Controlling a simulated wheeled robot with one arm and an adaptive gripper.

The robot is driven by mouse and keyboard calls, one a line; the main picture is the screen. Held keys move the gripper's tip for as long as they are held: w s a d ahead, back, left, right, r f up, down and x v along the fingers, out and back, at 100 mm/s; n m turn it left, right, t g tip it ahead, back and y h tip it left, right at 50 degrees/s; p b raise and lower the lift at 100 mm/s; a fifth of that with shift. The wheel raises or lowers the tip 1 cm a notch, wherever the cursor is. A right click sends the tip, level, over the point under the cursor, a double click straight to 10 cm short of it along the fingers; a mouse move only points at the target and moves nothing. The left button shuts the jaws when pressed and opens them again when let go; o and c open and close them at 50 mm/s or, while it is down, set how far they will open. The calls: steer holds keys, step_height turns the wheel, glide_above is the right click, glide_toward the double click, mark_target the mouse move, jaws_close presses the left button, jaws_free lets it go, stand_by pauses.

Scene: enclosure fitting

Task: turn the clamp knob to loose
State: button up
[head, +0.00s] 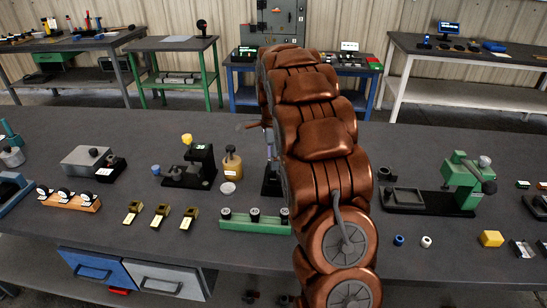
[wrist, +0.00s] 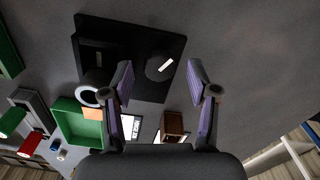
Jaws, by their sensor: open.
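In the wrist view a dark round knob (wrist: 160,65) with a white pointer mark sits on a black fixture (wrist: 120,42). The white mark slants, rising to the right. My gripper (wrist: 161,75) is open, with its two purple fingers apart. In this view the knob lies between the fingertips, and no finger visibly touches it. How high the fingers are above the knob I cannot tell. In the head view my arm covers the middle of the bench, and my gripper and this knob cannot be made out.
In the wrist view a green tray (wrist: 80,120), a brown box (wrist: 173,123) and a white ring (wrist: 88,96) are near the fixture. In the head view a green press (head: 464,180) stands right of my arm, and a green strip with black knobs (head: 254,220) lies left.

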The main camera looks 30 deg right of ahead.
steer(key=shift+f, duration=0.35)
steer(key=shift+c, duration=0.2)
jaws_close()
